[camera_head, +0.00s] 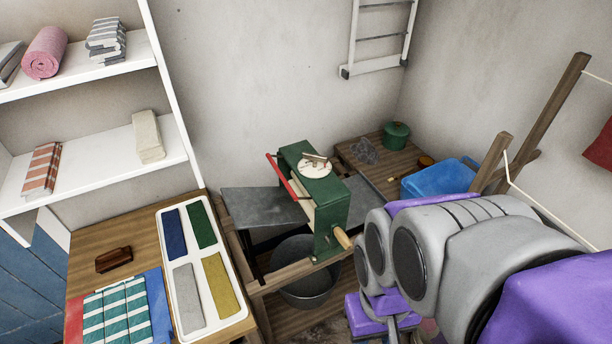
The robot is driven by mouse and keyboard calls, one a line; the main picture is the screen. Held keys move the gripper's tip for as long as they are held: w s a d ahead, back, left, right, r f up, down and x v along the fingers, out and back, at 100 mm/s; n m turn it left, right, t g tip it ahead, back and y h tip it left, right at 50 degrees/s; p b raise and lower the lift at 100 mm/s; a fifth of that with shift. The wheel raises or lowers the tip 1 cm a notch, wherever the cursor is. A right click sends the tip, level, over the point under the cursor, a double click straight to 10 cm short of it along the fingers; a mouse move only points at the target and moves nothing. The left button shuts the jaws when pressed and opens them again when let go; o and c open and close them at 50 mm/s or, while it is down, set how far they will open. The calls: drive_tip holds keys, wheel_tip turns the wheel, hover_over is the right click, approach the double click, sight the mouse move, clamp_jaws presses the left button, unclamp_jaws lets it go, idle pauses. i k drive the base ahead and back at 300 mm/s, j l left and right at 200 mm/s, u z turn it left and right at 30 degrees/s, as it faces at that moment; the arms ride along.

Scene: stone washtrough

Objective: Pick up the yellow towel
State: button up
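The yellow towel (222,285) is a flat, folded strip in the lower right compartment of a white tray (239,318). The tray lies on the wooden table at the lower left. A green towel (202,225) lies above it in the picture, a grey one (188,297) to its left and a blue one (174,233) at the upper left. My grey and purple arm fills the lower right. Purple parts at its lower end, perhaps my gripper (372,314), are well right of the tray. No fingertips can be made out there, and nothing is seen held.
A green mangle (318,190) with a red bar and a wooden-handled crank stands between tray and arm, above a metal tub (306,290). A brown brush (113,260) and striped cloths (117,312) lie left of the tray. White shelves (110,165) rise behind. A blue basin (440,178) is at right.

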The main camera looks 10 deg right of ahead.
sight(223, 296)
drive_tip(key=l+u, duration=0.1)
drive_tip(key=u, duration=1.1)
